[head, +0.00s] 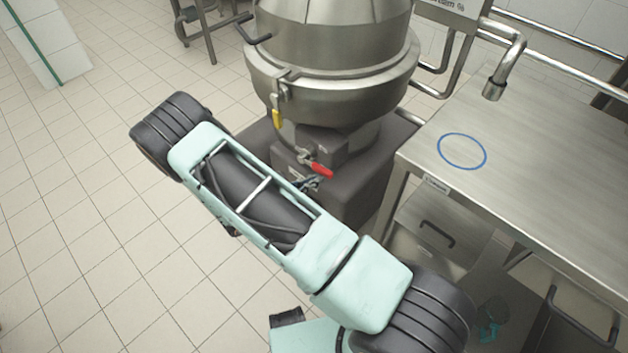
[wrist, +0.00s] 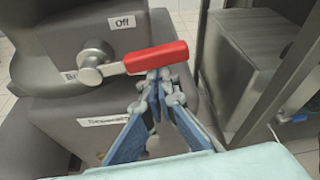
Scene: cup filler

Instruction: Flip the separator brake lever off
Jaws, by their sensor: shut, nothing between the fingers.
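The separator brake lever has a red handle (wrist: 157,57) on a round metal hub. In the wrist view it points right and tilts slightly up. An "Off" label (wrist: 122,22) sits above it, and a partly covered label (wrist: 72,75) is behind the hub. The red lever also shows in the head view (head: 321,170) on the front of the separator (head: 335,60). My gripper (wrist: 158,76) is shut with nothing in it. Its fingertips are just below the red handle near its right half; I cannot tell whether they touch it. In the head view my arm hides most of the gripper.
A steel table (head: 540,150) with a blue ring (head: 462,151) marked on top stands to the right. A yellow-handled latch (head: 276,118) hangs on the separator above the lever. A lower label (wrist: 104,120) is partly hidden by my gripper. Tiled floor is open at left.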

